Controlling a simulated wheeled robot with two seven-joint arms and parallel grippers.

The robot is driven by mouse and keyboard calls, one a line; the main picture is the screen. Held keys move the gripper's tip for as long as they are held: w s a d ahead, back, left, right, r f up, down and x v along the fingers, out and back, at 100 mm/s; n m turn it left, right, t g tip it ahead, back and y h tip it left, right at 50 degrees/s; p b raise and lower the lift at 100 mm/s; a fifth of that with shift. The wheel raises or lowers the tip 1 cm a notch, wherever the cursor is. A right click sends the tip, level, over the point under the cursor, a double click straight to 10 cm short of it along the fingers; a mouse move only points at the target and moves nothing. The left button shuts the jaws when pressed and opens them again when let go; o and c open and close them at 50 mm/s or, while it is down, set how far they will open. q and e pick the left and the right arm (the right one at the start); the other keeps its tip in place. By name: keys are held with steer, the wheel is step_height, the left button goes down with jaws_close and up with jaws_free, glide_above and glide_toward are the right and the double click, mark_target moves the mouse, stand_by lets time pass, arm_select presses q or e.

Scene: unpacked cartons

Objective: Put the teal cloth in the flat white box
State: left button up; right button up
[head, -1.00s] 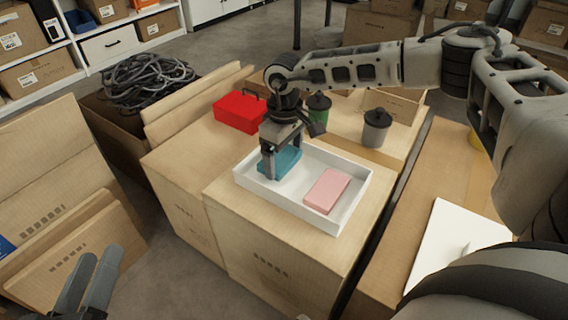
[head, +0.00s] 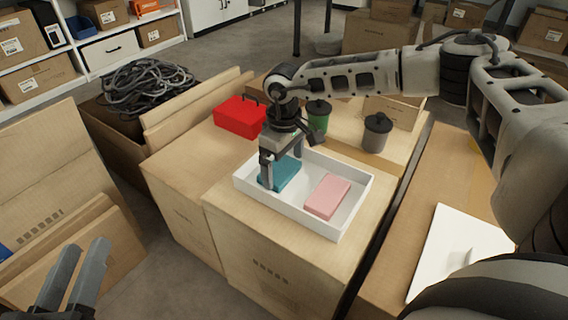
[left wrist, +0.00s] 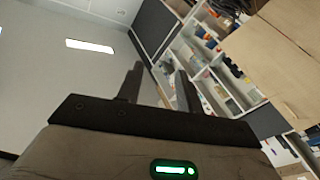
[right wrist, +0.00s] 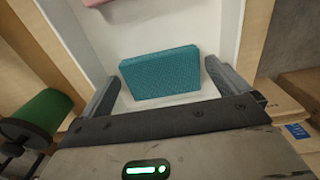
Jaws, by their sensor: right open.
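The teal cloth (head: 284,174) is a folded block lying inside the flat white box (head: 308,223), in its left part. My right gripper (head: 266,184) is at the cloth's left side, low in the box. In the right wrist view the cloth (right wrist: 162,74) lies on the white floor just beyond and between the open fingers (right wrist: 165,92), with room on both sides. A pink folded cloth (head: 328,196) lies in the box's right part. My left gripper (head: 78,268) is open and empty at the lower left, far from the box; it also shows in the left wrist view (left wrist: 160,78).
The white box stands on a carton (head: 245,245). Behind it are a red box (head: 240,119), a green canister (head: 318,118) and a grey canister (head: 376,136). A white panel (head: 455,250) lies on the right carton. Coiled cable (head: 150,85) fills an open carton at the left.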

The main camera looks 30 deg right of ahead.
mark_target(284, 170)
step_height(284, 170, up, 4)
steer(key=shift+r+p, duration=0.15)
steer(key=shift+p, duration=0.65)
arm_select(q)
steer(key=f, duration=0.1)
steer(key=s+f+g+y+p, duration=0.1)
steer(key=f+g+p, duration=0.1)
steer(key=shift+s+f+y, duration=0.25)
steer(key=shift+s+y, duration=0.05)
steer(key=shift+y, duration=0.1)
arm_select(e)
step_height(284, 170, up, 7)
